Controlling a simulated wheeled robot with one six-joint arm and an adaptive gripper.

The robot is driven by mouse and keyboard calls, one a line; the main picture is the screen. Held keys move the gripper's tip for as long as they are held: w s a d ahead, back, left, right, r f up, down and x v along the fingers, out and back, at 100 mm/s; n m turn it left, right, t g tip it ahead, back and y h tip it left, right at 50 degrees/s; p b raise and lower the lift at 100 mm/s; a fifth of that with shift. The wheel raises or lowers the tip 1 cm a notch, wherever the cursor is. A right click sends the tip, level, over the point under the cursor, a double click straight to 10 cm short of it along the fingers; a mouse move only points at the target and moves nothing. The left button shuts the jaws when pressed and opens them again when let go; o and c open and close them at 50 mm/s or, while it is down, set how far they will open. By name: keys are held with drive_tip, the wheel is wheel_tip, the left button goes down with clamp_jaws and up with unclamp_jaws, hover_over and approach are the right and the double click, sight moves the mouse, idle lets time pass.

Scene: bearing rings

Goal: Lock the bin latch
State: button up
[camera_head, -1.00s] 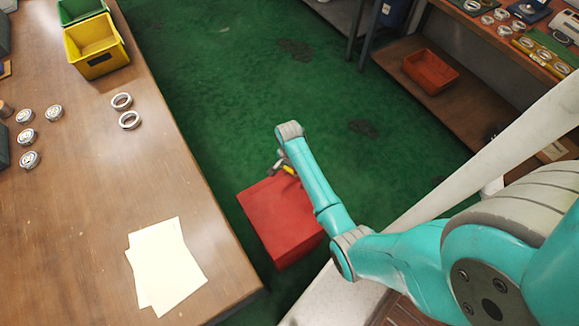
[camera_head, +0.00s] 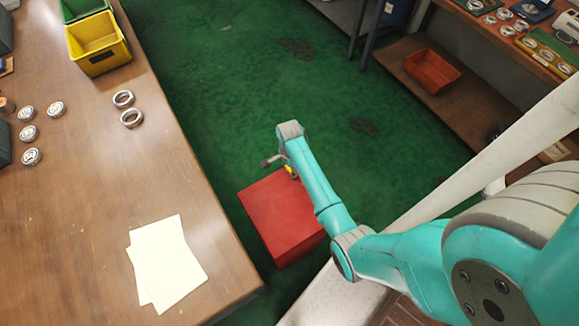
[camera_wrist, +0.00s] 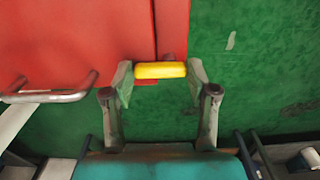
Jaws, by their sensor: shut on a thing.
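The red bin (camera_head: 280,215) stands on the green floor beside the wooden bench, with its top shut as far as I see. In the wrist view its red top (camera_wrist: 75,45) fills the upper left, with a seam near its right part. The yellow latch grip (camera_wrist: 160,70) sits at the bin's edge and also shows as a small yellow spot in the head view (camera_head: 291,171). My gripper (camera_wrist: 161,73) is shut on the latch grip, one finger at each end. The arm hides part of the bin in the head view.
A grey metal handle (camera_wrist: 50,95) is on the bin, left of my gripper. The wooden bench (camera_head: 150,190) at left bears bearing rings (camera_head: 127,108), paper sheets (camera_head: 165,265) and a yellow bin (camera_head: 97,43). Open green floor (camera_head: 240,90) lies beyond the red bin.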

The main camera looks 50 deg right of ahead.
drive_tip(key=o, duration=1.2)
drive_tip(key=shift+c, duration=0.2)
wheel_tip(320, 180, up, 12)
